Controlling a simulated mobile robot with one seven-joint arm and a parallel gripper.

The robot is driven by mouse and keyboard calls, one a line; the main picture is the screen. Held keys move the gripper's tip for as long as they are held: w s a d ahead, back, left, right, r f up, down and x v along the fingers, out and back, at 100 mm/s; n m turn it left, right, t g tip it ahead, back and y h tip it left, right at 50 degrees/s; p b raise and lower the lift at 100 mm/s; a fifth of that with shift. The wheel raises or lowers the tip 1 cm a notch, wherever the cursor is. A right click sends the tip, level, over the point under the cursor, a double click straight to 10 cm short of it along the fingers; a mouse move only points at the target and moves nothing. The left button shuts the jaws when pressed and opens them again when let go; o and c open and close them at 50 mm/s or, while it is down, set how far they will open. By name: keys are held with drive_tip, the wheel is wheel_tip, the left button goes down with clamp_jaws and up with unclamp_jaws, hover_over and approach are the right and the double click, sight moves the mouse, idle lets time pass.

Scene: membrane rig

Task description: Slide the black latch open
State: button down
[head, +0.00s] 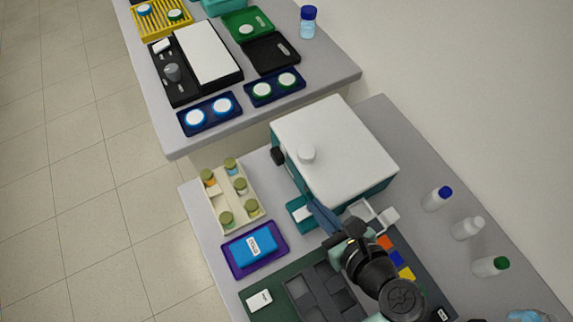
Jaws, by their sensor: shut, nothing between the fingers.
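A box with a white lid (335,150) and teal sides stands on the near bench, with a white round knob on top. A small black part (278,156) sticks out at its left side near the far corner; it may be the black latch, but its slide position cannot be told. My gripper (313,206) is beside the near side of the box, its thin blue-grey fingers together and empty. It is apart from the black part, lower and to the right of it in the picture. My arm covers part of the bench below the box.
A cream rack of vials (252,212) and a purple tray (232,258) with a blue box lie left of my gripper. Several bottles (467,228) stand on the right. A dark green mat (270,312) lies in front. The far bench (345,75) holds trays.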

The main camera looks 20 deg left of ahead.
approach(280, 162)
drive_tip(key=f, duration=0.2)
drive_tip(key=a+f, duration=0.1)
drive_tip(key=shift+w+p, duration=0.35)
drive_tip(key=w+a+p, duration=0.1)
drive_tip(key=w+a, duration=0.1)
drive_tip(key=shift+a+f, duration=0.1)
drive_tip(key=shift+a, duration=0.25)
drive_tip(key=shift+w+a, duration=0.3)
drive_tip(key=shift+a, duration=0.05)
